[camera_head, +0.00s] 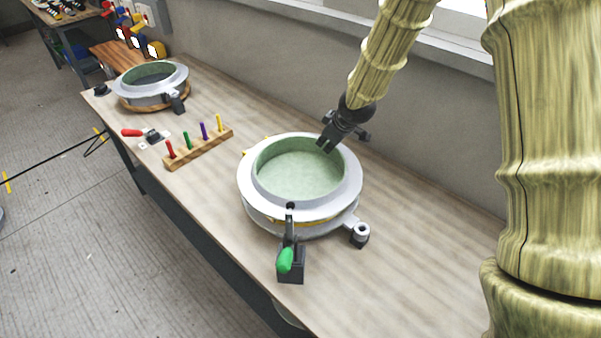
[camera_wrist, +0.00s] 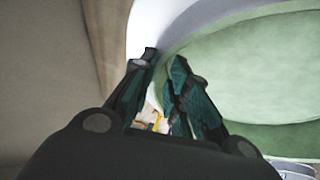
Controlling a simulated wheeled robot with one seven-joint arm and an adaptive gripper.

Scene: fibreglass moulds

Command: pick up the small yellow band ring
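I cannot clearly make out a small yellow band ring. A small yellow piece (camera_head: 247,152) shows at the left edge of the near mould (camera_head: 348,190), partly hidden by it. A yellow strip (camera_head: 290,222) also shows low under that mould's rim. My gripper (camera_head: 325,145) is over the mould's back rim, pointing down. In the wrist view the two fingers (camera_wrist: 163,62) stand apart with nothing held between their tips. A yellow and white patch (camera_wrist: 160,124) shows through the gap between the fingers, too small to identify.
A green-handled clamp (camera_head: 287,260) stands in front of the near mould. A wooden peg rack (camera_head: 200,150) holds red, green, purple and yellow pegs to its left. A red-handled clamp (camera_head: 133,132) and a second mould (camera_head: 150,92) lie further left. The bench's right side is clear; a wall runs behind.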

